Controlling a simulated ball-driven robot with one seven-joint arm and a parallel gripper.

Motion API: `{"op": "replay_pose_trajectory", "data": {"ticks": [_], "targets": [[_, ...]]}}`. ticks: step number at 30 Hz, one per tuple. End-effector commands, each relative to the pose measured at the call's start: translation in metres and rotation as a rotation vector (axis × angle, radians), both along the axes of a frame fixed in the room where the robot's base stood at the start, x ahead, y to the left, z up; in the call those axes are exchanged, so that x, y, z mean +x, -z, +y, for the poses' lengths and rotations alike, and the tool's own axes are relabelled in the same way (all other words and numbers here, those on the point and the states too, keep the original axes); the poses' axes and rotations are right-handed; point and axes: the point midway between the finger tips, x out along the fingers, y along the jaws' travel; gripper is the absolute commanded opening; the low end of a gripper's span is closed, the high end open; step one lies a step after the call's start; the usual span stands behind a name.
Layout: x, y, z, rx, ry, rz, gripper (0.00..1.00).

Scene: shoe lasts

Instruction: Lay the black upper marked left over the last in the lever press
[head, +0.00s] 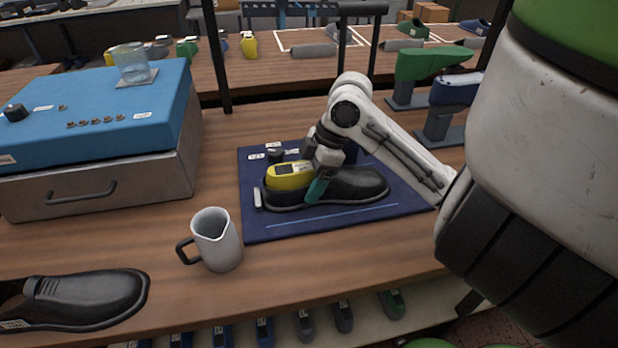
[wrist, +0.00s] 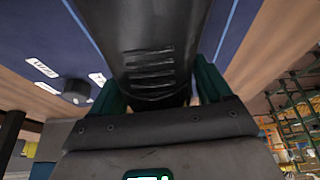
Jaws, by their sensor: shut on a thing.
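A black upper (head: 362,186) with its toe to the right is at the blue press mat (head: 290,224). My gripper (head: 318,188) is shut on its middle, teal fingers at its sides. In the wrist view the upper (wrist: 150,70) shows several raised bars between the fingers (wrist: 158,88). A yellow last (head: 290,176) shows above the upper's rear part, at its left end; I cannot tell whether it is inside the upper or behind it. A second black upper (head: 90,295) lies at the front left, its tag (head: 15,324) unreadable. No left mark is readable on the held upper.
A blue-topped metal cabinet (head: 95,165) with a glass beaker (head: 133,65) is at the left. Green (head: 430,65) and blue (head: 455,92) lasts on stands are at the back right. Bare table lies in front of the mat.

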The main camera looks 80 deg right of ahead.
Motion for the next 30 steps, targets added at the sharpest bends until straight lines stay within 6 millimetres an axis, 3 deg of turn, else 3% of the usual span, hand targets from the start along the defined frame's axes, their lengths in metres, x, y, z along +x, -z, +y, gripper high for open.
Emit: {"op": "replay_pose_trajectory", "data": {"ticks": [1,2,7,17,30], "targets": [[0.0,0.0,0.0,0.0,0.0,0.0,0.21],[0.0,0.0,0.0,0.0,0.0,0.0,0.81],[0.0,0.0,0.0,0.0,0.0,0.0,0.98],[-0.001,-0.004,-0.001,-0.001,0.0,0.0,1.0],[-0.027,-0.073,-0.012,-0.002,-0.001,0.0,1.0]]}}
